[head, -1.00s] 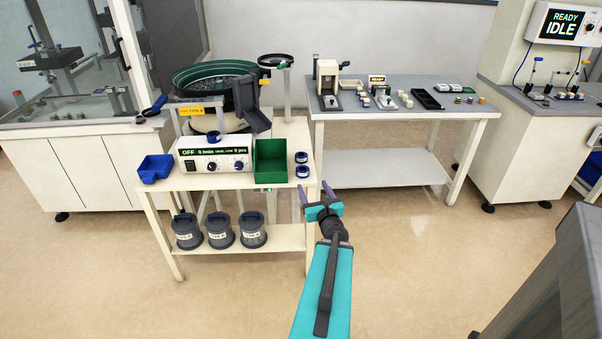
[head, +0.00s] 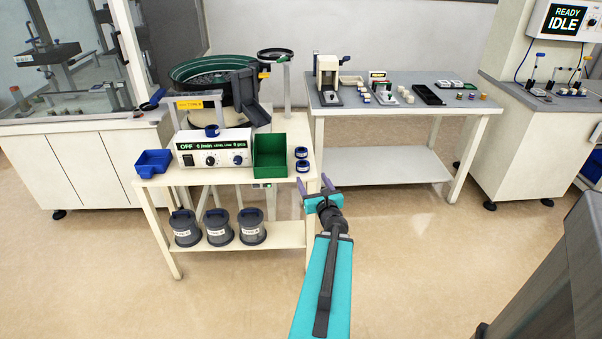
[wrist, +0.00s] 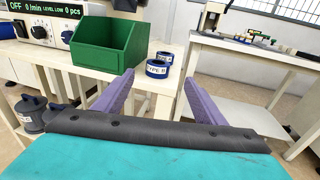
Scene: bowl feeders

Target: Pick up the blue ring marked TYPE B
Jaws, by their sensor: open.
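Two blue rings with white labels stand one behind the other on the cream table, right of the green bin. The nearer blue ring (head: 302,166) carries a label that appears to read TYPE B in the wrist view (wrist: 157,69). The farther blue ring (head: 301,153) is partly behind it in the wrist view (wrist: 165,57), its label unclear. My gripper (head: 314,182) is open and empty, just off the table's right front corner. In the wrist view, the nearer ring shows between and beyond the purple fingers (wrist: 160,80), apart from them.
The green bin (head: 270,158) stands close left of the rings. The feeder control box (head: 213,150) has another blue ring (head: 211,130) on top. A blue tray (head: 154,163) is farther left. The grey table (head: 460,98) stands right, with open floor in front.

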